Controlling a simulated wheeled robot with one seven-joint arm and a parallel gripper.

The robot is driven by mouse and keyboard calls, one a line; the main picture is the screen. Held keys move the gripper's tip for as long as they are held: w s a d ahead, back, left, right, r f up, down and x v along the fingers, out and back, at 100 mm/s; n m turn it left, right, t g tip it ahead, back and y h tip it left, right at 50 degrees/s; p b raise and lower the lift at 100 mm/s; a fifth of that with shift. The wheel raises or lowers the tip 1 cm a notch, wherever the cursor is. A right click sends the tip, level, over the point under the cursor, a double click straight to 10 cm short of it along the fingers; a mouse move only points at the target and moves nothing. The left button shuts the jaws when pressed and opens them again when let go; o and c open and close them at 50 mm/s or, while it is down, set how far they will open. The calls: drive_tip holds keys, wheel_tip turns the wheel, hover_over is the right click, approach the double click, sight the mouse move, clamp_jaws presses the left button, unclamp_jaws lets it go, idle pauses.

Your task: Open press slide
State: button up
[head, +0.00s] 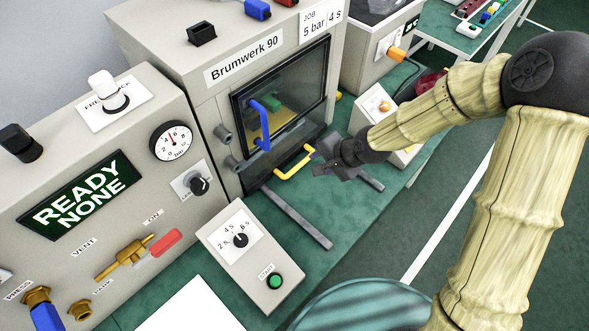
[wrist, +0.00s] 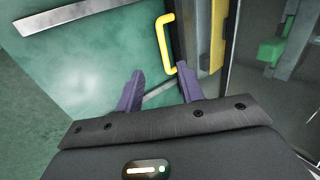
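The press (head: 243,69) labelled Brumwerk 90 has a dark see-through door with a blue handle (head: 263,125). A yellow U-shaped handle (head: 294,162) sticks out low at its front, between two grey rails (head: 297,218); I take it as the slide's handle. My gripper (head: 325,165) is just right of that handle. In the wrist view, the purple fingers (wrist: 160,88) are spread apart with nothing held. The yellow handle (wrist: 163,42) lies ahead of the gap between them. I cannot tell whether a finger touches it. The slide's body is mostly hidden.
A control box (head: 250,252) with a dial and green start button stands in front left. A panel (head: 100,190) with gauge, red-handled valve and READY NONE display is at left. A small box (head: 385,118) with an orange button stands behind my gripper.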

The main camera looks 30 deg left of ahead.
sight(292, 172)
drive_tip(key=shift+s+a, duration=0.1)
drive_tip(key=shift+a, duration=0.05)
drive_tip(key=shift+f, duration=0.1)
drive_tip(key=p+x, duration=0.2)
drive_tip(key=x, duration=1.5)
drive_tip(key=shift+f, duration=0.1)
clamp_jaws()
